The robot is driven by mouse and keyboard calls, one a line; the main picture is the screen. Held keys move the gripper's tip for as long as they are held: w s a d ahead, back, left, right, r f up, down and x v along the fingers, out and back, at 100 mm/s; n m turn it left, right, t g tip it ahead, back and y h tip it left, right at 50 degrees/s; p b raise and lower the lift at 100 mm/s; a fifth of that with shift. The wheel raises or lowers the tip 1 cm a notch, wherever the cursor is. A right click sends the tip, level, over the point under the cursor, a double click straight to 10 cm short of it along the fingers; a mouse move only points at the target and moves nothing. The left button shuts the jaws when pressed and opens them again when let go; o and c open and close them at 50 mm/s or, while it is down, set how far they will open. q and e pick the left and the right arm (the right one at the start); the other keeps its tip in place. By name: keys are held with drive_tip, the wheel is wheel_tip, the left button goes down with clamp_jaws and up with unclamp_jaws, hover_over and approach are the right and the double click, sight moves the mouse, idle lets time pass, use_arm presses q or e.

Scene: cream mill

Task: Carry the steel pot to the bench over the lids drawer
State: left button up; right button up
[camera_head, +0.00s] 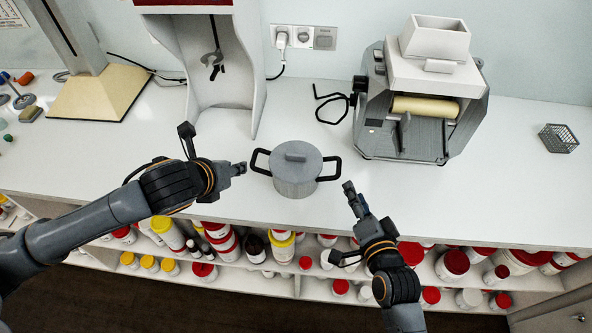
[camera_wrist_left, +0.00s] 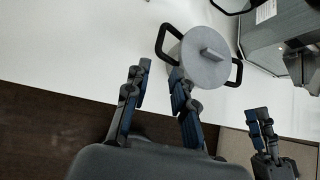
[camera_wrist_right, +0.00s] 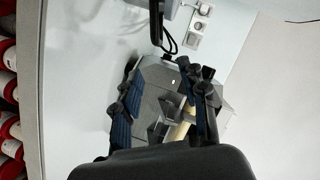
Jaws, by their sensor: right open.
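The steel pot (camera_head: 295,176) stands upright on the white bench with its grey lid on and a black handle on each side. It also shows in the left wrist view (camera_wrist_left: 205,62). My left gripper (camera_head: 239,169) is open and empty, just left of the pot's left handle (camera_head: 260,161); in the left wrist view its fingertips (camera_wrist_left: 157,72) are below that handle. My right gripper (camera_head: 350,191) is open and empty, right of the pot and in front of its right handle (camera_head: 331,168). I cannot tell which part is the lids drawer.
A grey machine with a roller (camera_head: 420,105) stands behind right of the pot. A tall white-grey machine (camera_head: 228,75) stands behind left. A wire basket (camera_head: 558,138) sits far right. Shelves below the bench hold several jars (camera_head: 225,240). The bench between roller machine and basket is clear.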

sight(253, 161)
use_arm(q)
drive_tip(key=shift+f, duration=0.1)
use_arm(e)
drive_tip(key=shift+w, duration=0.1)
use_arm(q)
drive_tip(key=x, duration=1.3)
drive_tip(key=shift+w+d+f, duration=0.15)
drive_tip(key=shift+w+f, duration=0.05)
drive_tip(key=shift+w, duration=0.1)
use_arm(e)
drive_tip(key=x, duration=1.3)
drive_tip(key=shift+w+a, duration=0.15)
drive_tip(key=shift+w, duration=0.2)
use_arm(q)
clamp_jaws()
use_arm(e)
drive_tip(key=c, duration=0.6)
drive_tip(key=shift+f, duration=0.1)
clamp_jaws()
use_arm(q)
drive_tip(key=shift+r, duration=0.1)
